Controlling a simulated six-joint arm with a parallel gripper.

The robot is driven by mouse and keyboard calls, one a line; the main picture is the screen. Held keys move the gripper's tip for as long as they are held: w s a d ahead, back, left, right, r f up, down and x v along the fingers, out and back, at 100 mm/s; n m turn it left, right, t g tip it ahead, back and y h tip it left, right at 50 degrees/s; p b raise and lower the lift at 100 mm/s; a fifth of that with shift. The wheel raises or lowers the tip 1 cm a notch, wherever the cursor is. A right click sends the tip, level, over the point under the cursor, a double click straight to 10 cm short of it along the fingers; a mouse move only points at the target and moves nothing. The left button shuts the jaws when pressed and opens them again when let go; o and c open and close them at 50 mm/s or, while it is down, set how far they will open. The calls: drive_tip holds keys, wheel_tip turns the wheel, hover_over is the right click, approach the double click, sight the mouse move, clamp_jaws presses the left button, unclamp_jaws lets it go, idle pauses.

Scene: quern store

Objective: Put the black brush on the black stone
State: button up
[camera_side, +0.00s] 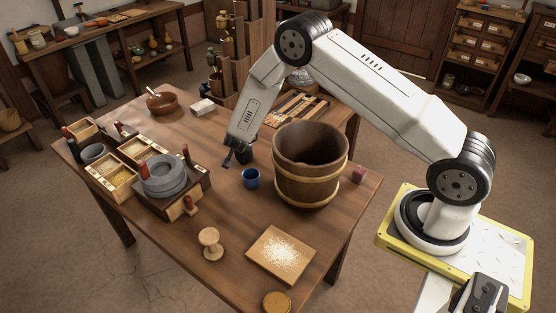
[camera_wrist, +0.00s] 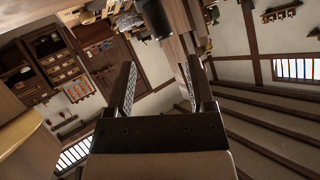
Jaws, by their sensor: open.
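My gripper (camera_side: 228,161) hangs above the table, left of the wooden bucket and above the blue cup, apart from both. In the wrist view its two fingers (camera_wrist: 160,85) are spread, with nothing between their tips. A round grey millstone (camera_side: 162,174) sits on a dark wooden base at the left of the table. Small dark and red-handled tools stand around it; a black one with a reddish top (camera_side: 68,137) is at the far left. I cannot tell which is the black brush, nor pick out the black stone for certain.
A large bucket (camera_side: 308,170) stands right of my gripper, with the blue cup (camera_side: 251,178) between. A floured board (camera_side: 281,255) and wooden spool (camera_side: 210,242) are in front. Open boxes (camera_side: 112,180) crowd the left. A brown bowl (camera_side: 162,103) is at the back. Mid-table is fairly clear.

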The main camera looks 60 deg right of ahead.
drive_tip(key=shift+v, duration=2.1)
drive_tip(key=s+a+r+n+y, duration=0.7)
drive_tip(key=a+r+y, duration=0.1)
drive_tip(key=s+a+r+n+g+y, duration=0.1)
drive_tip(key=s+n+g, duration=0.4)
drive_tip(key=s, duration=1.5)
drive_tip(key=shift+a+r+n, duration=0.35)
drive_tip(key=shift+r+n, duration=0.35)
drive_tip(key=shift+n, duration=0.1)
